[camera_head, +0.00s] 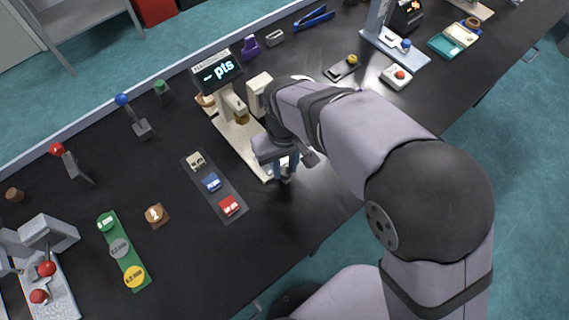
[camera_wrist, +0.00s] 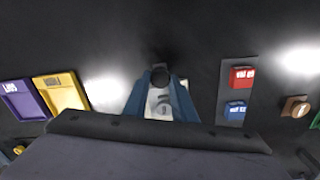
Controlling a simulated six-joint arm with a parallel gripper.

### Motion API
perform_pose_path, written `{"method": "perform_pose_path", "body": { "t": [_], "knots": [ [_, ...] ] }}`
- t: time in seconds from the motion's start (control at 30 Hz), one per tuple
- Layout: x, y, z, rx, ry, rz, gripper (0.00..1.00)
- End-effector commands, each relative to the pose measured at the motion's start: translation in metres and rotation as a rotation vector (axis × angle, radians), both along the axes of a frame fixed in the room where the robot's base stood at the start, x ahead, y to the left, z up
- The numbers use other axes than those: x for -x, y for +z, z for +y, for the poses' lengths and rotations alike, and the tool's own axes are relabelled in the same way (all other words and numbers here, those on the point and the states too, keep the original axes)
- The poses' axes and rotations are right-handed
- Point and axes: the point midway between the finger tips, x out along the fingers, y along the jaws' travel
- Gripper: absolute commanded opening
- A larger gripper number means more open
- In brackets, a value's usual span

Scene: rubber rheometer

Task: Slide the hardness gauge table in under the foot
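The hardness gauge stands on the bench in the head view, with a lit display (camera_head: 217,70) reading "pts" and a foot (camera_head: 241,117) under its head. Its pale base (camera_head: 235,139) runs toward my gripper (camera_head: 285,172), which points down at the base's near end. In the wrist view, the blue fingers of my gripper (camera_wrist: 161,88) stand on either side of a dark round knob (camera_wrist: 160,74). A pale marked surface (camera_wrist: 160,103) shows between them. The fingers look close to the knob, but I cannot tell whether they grip it. My wrist hides much of the gauge table.
A grey strip with white, blue and red blocks (camera_head: 213,183) lies left of the gauge. A green strip with round discs (camera_head: 122,250) is further left.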

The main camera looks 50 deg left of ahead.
Motion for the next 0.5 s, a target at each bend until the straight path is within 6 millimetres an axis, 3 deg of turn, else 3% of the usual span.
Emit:
{"method": "perform_pose_path", "body": {
  "t": [0.27,0.5],
  "knots": [
    [0.000,0.001,0.005,0.000,0.000,0.000,0.00],
    [0.000,0.003,0.038,-0.001,0.002,0.000,0.00]
  ]
}}
